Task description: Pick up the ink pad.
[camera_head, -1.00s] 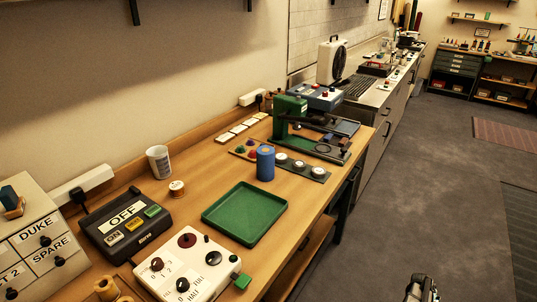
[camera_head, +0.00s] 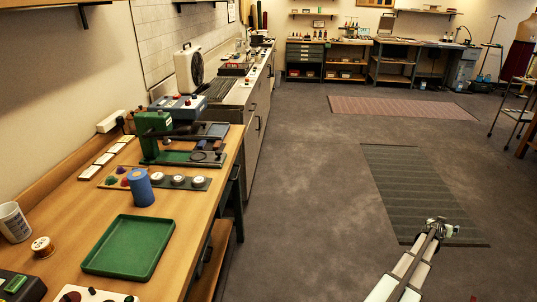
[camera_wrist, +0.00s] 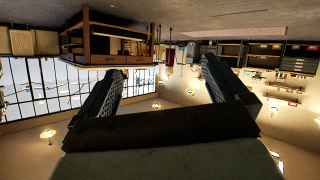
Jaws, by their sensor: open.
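I cannot pick out the ink pad for sure in either view; at this size no thing on the benches is clearly one. My gripper (camera_head: 437,225) is at the lower right of the head view, over the grey floor and well to the right of the wooden workbench (camera_head: 75,213). In the wrist view my gripper (camera_wrist: 163,80) has its two dark fingers wide apart, with nothing between them. That view is upside down and shows distant furniture, windows and lamps.
On the workbench are a green tray (camera_head: 130,247), a blue cylinder (camera_head: 138,188), a green press (camera_head: 154,135), a white mug (camera_head: 14,222) and a thread spool (camera_head: 42,247). A striped mat (camera_head: 410,190) lies on the open floor. Benches and shelves line the far wall.

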